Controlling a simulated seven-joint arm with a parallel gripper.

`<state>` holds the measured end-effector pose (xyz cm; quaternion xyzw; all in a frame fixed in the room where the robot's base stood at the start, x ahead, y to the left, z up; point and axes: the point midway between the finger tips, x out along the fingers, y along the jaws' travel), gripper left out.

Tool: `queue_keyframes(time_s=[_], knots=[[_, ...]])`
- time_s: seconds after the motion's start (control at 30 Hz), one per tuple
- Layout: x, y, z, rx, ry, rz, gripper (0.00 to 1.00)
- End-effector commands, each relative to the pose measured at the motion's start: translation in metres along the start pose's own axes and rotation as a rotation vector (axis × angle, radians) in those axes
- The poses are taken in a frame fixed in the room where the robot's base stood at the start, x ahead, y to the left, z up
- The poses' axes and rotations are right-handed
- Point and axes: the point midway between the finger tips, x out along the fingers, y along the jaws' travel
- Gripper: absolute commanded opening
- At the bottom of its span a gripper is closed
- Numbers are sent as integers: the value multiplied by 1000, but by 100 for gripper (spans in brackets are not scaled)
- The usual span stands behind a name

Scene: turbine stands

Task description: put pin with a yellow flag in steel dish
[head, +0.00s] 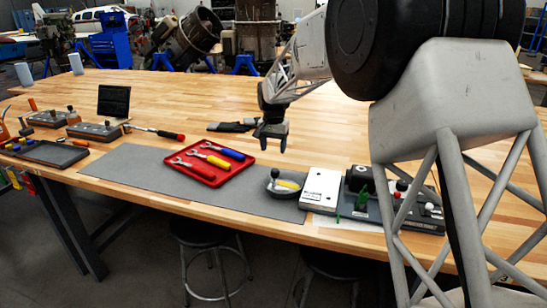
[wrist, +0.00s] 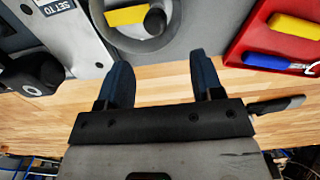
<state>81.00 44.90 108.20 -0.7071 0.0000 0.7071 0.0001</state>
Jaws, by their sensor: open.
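The steel dish (head: 281,193) stands on the grey mat, right of the red tray, in the head view. A yellow flag (head: 288,185) shows inside it, beside a dark round knob. The wrist view shows the dish (wrist: 146,46) at the top, cut by the frame edge, with the yellow flag (wrist: 126,15) and the dark knob (wrist: 155,21) within its rim. The pin's shaft cannot be made out. My gripper (head: 271,143) is open and empty, above the table behind the dish. Its two fingers (wrist: 161,60) are apart and touch nothing.
The red tray (head: 187,174) holds red, yellow and blue-handled tools. A white box (head: 321,188) and a dark device with a green part stand right of the dish. A black tool (head: 230,127) lies behind. The grey mat (head: 135,167) is bare at left.

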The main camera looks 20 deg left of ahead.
Motion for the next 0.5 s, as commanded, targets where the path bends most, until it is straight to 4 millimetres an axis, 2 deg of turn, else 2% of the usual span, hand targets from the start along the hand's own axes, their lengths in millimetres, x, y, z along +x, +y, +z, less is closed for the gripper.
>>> queue_keyframes(time_s=[0.2, 0.5], knots=[[-19, 0, 0, 0, 1, 0, 60], [-23, 0, 0, 0, 0, 0, 60]])
